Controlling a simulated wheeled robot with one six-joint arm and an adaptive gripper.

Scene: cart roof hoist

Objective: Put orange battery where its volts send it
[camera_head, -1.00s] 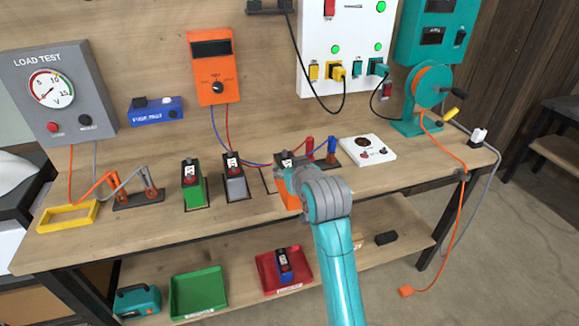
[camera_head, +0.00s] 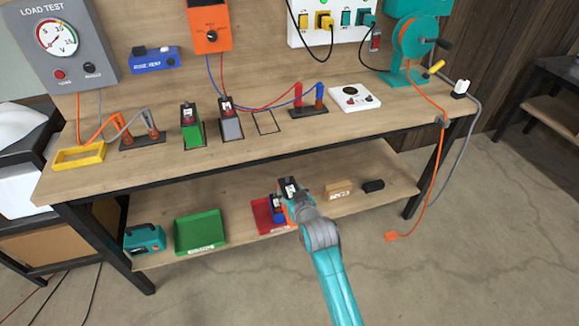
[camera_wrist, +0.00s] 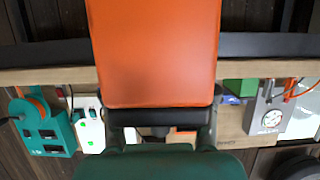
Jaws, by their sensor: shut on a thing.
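The orange battery fills the top middle of the wrist view (camera_wrist: 154,52). My gripper (camera_wrist: 160,118) is shut on it. In the head view my gripper (camera_head: 300,204) is low in front of the bench, at the right side of the red tray (camera_head: 262,220) on the lower shelf. The battery is mostly hidden there behind the gripper; whether it touches the tray cannot be told. A blue battery (camera_head: 278,212) stands in the red tray. The green tray (camera_head: 201,235) to its left is empty. The load tester (camera_head: 62,45) has a round volt dial.
A green battery (camera_head: 192,130) and a grey battery (camera_head: 231,127) stand on the bench top beside an empty outlined spot (camera_head: 267,123). A tan block (camera_head: 338,189) and a black block (camera_head: 373,186) lie on the shelf to the right. The bench edge overhangs the shelf.

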